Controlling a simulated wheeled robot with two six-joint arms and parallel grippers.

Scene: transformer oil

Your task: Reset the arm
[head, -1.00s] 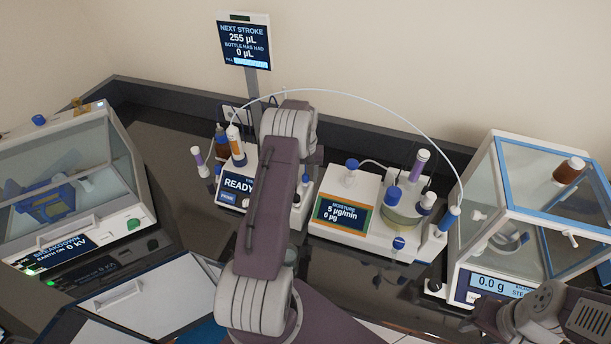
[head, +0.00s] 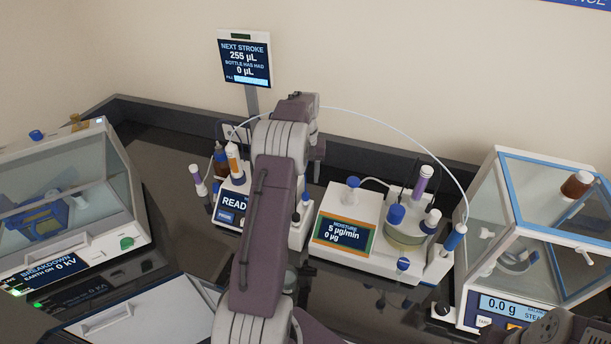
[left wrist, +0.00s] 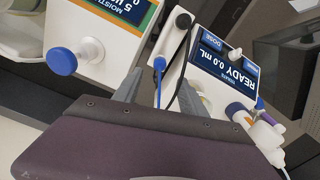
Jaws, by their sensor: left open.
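My left arm rises through the middle of the head view. Its gripper (head: 317,170) hangs beyond the elbow, beside the dosing unit (head: 228,212) with the READY screen. In the left wrist view my left gripper (left wrist: 160,93) has its two grey fingers apart with nothing held between them. The dosing unit (left wrist: 228,68) reads READY 0.0 mL there, and a small blue-tipped part (left wrist: 159,64) shows beyond the gap. Depth between fingers and unit is hard to tell.
The moisture unit (head: 348,208) with its vessel stands right of the arm. A glass-sided balance (head: 490,300) reading 0.0 g is at right, the breakdown tester (head: 75,255) at left. A tube (head: 400,124) arches above the bench. A screen (head: 244,62) stands behind.

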